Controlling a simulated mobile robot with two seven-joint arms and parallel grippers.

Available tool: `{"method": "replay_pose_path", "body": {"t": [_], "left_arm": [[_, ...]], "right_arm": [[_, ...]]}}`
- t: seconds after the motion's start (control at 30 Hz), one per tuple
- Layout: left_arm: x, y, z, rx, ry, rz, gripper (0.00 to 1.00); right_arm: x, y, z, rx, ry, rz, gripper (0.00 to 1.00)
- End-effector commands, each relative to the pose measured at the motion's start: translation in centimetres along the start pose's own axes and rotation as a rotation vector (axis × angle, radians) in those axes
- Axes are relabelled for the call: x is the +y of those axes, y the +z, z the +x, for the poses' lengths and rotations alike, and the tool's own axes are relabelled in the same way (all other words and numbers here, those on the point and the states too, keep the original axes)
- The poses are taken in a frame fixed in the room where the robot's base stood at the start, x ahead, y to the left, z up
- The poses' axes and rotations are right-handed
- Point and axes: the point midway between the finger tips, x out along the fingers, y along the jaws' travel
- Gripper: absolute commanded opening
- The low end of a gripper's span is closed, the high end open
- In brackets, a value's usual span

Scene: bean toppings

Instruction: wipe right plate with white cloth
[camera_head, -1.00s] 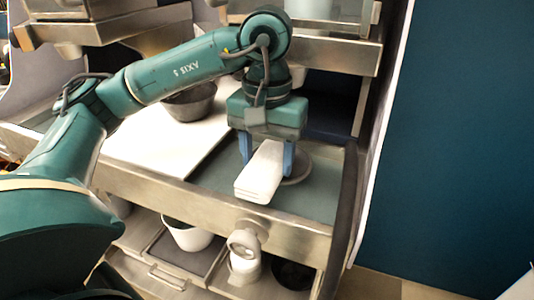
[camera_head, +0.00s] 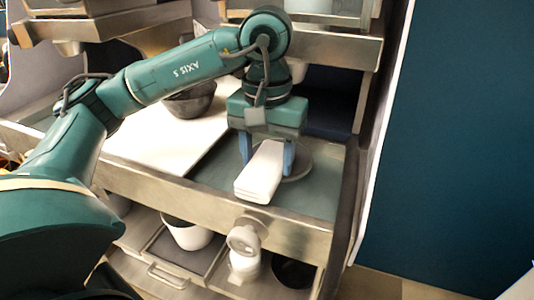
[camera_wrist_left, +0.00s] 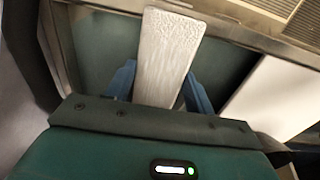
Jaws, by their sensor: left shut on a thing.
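A folded white cloth (camera_head: 259,176) is held between the blue fingers of my left gripper (camera_head: 267,160), low over the right part of the counter. The cloth also shows in the left wrist view (camera_wrist_left: 167,58), between the two fingers of my left gripper (camera_wrist_left: 160,90). A round grey plate (camera_head: 303,165) lies under and behind the cloth and gripper, and only its right rim shows. I cannot tell whether the cloth touches the plate. My right gripper is not in view.
A white board (camera_head: 150,150) lies on the counter left of the gripper, with a dark bowl (camera_head: 190,103) at its back. Below the counter front stand a white pot (camera_head: 188,235) and a white container (camera_head: 243,262). A blue wall (camera_head: 460,140) closes the right side.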

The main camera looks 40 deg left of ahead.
Motion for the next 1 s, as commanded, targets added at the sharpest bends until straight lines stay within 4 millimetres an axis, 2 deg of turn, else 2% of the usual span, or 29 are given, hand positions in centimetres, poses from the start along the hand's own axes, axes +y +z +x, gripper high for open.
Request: {"method": "replay_pose_path", "body": {"t": [0.17,0.7,1.0], "left_arm": [[0.0,-0.2,0.1,0.000,0.000,0.000,0.28],[0.0,-3.3,0.0,0.001,0.001,-0.002,0.28],[-0.1,-3.6,-0.2,0.007,0.004,-0.007,0.28]], "right_arm": [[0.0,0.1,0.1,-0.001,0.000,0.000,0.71],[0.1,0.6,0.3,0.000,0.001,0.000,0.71],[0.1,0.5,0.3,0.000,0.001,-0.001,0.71]]}}
